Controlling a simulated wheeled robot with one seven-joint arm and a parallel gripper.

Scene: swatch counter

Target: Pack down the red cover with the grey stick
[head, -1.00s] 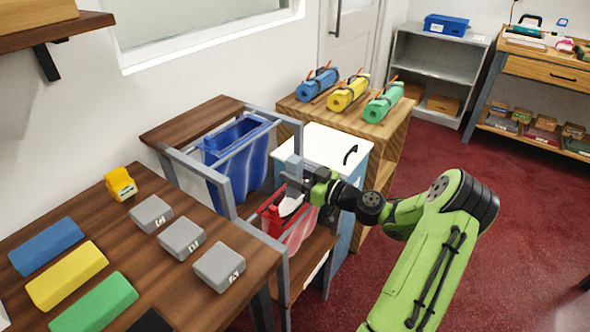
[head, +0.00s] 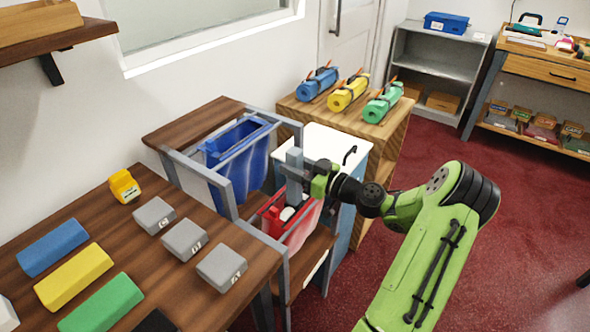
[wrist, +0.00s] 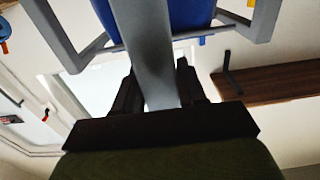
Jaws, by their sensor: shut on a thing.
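The grey stick (head: 294,164) stands roughly upright in my gripper (head: 297,174), above the red-lined bin. In the wrist view the stick (wrist: 147,55) runs between the two dark fingers, which are shut on it. Red material (head: 273,217), which looks like the red cover, shows in the translucent bin (head: 302,229) in the frame below my gripper. A small white patch (head: 288,213) shows beside it. The stick's lower end is hard to make out, so I cannot tell whether it touches the red material.
A blue-lined bin (head: 240,145) hangs in the frame just behind. Grey blocks (head: 185,239) and coloured blocks lie on the wooden table (head: 190,293) at left. A white-topped cabinet (head: 325,139) and a stand with three rolls are close behind my gripper. Red floor is open at right.

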